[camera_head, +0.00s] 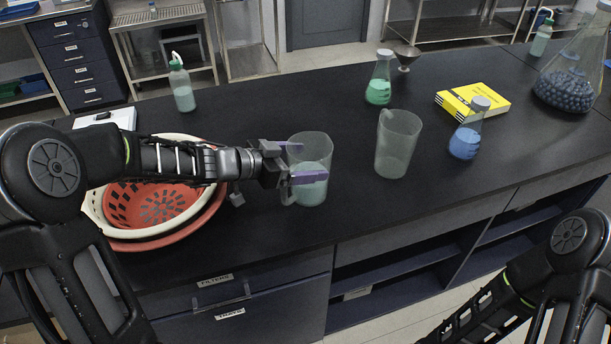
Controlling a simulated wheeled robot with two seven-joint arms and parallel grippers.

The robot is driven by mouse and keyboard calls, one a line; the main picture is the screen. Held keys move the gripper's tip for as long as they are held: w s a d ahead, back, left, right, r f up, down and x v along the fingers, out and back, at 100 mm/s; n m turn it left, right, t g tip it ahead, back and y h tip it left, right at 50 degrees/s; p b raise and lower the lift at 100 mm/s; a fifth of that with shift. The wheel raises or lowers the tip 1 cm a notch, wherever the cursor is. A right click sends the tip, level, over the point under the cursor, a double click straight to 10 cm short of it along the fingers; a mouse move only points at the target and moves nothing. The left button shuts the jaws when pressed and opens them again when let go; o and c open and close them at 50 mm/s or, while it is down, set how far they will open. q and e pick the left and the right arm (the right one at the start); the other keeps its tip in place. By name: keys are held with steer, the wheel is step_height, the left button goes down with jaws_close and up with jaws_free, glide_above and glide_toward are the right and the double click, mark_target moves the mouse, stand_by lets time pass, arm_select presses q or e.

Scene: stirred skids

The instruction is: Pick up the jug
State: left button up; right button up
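Two clear, upright vessels could be the jug, and I cannot tell which one is meant. One clear vessel (313,192) holds pale green liquid and stands near the middle of the black bench. The other, an empty-looking clear vessel (398,146) with a lip at its upper left, stands to its right. My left gripper (302,163) reaches in from the left, with its purple fingers apart on the far and near sides of the liquid-filled vessel. Whether the fingers press on it is unclear. My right gripper is out of view; only the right arm shows at lower right.
Stacked white and red baskets (160,238) sit under my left forearm. A wash bottle (182,88), a green flask (379,80), a blue flask (466,141), a yellow book (472,99) and a large flask of dark beads (568,88) stand around. The front bench at right is clear.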

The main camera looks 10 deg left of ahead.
arm_select(q)
steer(key=c, duration=1.4)
steer(key=shift+o, duration=0.2)
steer(key=shift+r, duration=0.15)
step_height(320, 180, up, 10)
steer(key=p, duration=0.2)
steer(key=shift+d, duration=0.1)
